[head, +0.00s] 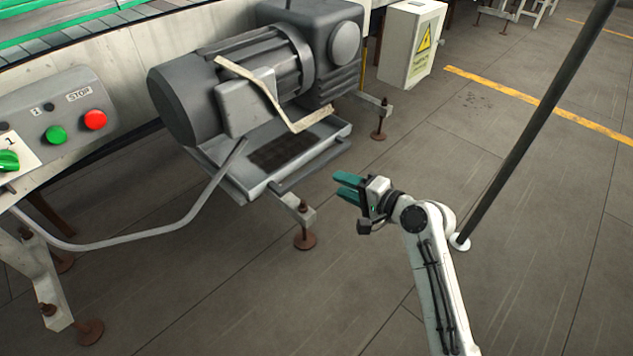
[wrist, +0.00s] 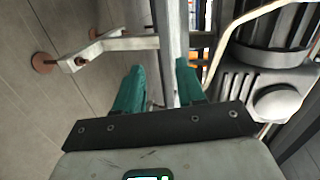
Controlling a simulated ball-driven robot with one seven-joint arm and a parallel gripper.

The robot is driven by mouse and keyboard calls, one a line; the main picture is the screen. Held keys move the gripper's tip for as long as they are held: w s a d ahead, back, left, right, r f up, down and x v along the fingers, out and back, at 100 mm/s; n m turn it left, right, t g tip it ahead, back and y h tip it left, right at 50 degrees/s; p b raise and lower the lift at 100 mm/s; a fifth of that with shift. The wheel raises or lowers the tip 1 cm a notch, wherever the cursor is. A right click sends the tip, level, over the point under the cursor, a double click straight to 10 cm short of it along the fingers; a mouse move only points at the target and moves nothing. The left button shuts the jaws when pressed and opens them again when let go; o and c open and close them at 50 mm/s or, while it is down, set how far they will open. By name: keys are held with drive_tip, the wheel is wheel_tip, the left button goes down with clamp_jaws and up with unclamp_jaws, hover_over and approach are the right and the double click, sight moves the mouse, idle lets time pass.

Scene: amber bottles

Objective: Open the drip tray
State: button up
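The drip tray (head: 262,182) is a shallow grey metal tray with a dark grate, under the grey motor in the head view. A grey bar (head: 312,166) runs along its front side like a handle. My gripper (head: 340,186) has two green fingers, apart and empty, to the right of the tray and clear of it in the head view. In the wrist view my gripper (wrist: 160,67) shows its fingers spread. A long grey bar (wrist: 168,35) lies beyond and between them; I cannot tell if it is the handle or the tray's edge.
The motor (head: 255,85) stands above the tray, with a bent pale strip over it. A support bracket with a rusty foot (head: 305,240) stands below the tray's front; it also shows in the wrist view (wrist: 43,63). A white warning box (head: 410,45) is behind. The floor in front is clear.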

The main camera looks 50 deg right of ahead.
sight(317, 164)
drive_tip(key=shift+m+t+h, duration=0.3)
drive_tip(key=shift+m, duration=0.2)
drive_tip(key=w, duration=0.3)
drive_tip(key=w+d+f+b, duration=0.1)
drive_tip(key=w, duration=0.3)
drive_tip(key=w+f+b, duration=0.1)
drive_tip(key=w, duration=0.2)
drive_tip(key=shift+w+d, duration=0.35)
drive_tip(key=shift+d, duration=0.05)
clamp_jaws()
